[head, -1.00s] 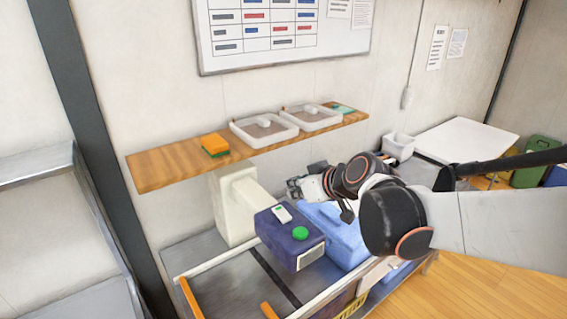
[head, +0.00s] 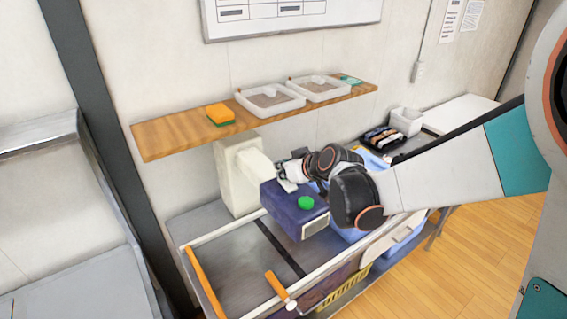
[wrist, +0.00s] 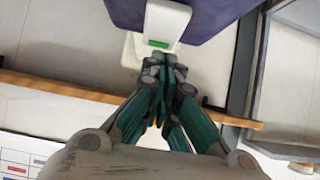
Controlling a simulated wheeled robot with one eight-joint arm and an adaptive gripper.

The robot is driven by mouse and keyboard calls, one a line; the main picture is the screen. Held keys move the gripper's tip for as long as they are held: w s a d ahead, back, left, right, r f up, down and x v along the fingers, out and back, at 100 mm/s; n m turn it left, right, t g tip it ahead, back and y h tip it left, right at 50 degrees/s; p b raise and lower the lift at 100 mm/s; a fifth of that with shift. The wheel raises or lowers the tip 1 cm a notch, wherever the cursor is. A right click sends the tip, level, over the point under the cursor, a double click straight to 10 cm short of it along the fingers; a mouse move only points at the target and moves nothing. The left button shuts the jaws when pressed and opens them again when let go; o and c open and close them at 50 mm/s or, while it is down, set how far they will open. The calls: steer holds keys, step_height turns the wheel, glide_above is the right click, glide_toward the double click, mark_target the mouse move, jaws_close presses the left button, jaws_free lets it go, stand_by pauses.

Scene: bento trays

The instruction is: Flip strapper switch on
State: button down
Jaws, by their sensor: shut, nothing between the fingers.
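The strapper has a cream post and arm (head: 236,180) and a dark blue head box (head: 292,215). The white switch (head: 288,187) is on the box behind the button, partly covered by my gripper in the head view. In the wrist view the switch (wrist: 166,20) is a white plate with a small green patch (wrist: 158,44) near its end. My gripper (wrist: 163,64) is shut and empty, its tips right at the green-patch end of the switch; whether they touch is unclear.
A wooden shelf (head: 180,135) above holds an orange and green sponge (head: 220,114) and two white trays (head: 270,100). A black tray with items (head: 383,138) and a white bin (head: 406,121) stand to the right.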

mark_target(282, 180)
stand_by(0.3)
steer(key=shift+w+a+f+g+h, duration=0.25)
steer(key=shift+w+f+g+h, duration=0.15)
steer(key=shift+f+g, duration=0.2)
steer(key=shift+s+d+r, duration=0.3)
steer(key=shift+s+d, duration=0.2)
steer(key=shift+s, duration=0.25)
steer(key=r+p, duration=0.2)
steer(key=r, duration=0.1)
steer(key=r+p, duration=0.1)
steer(key=shift+w+a+r, duration=0.3)
steer(key=shift+w+r, duration=0.05)
steer(key=w+r+v, duration=0.1)
steer(key=v, duration=0.8)
steer(key=shift+a+r+p, duration=0.2)
steer(key=shift+r+p, duration=0.05)
steer(key=shift+p, duration=0.05)
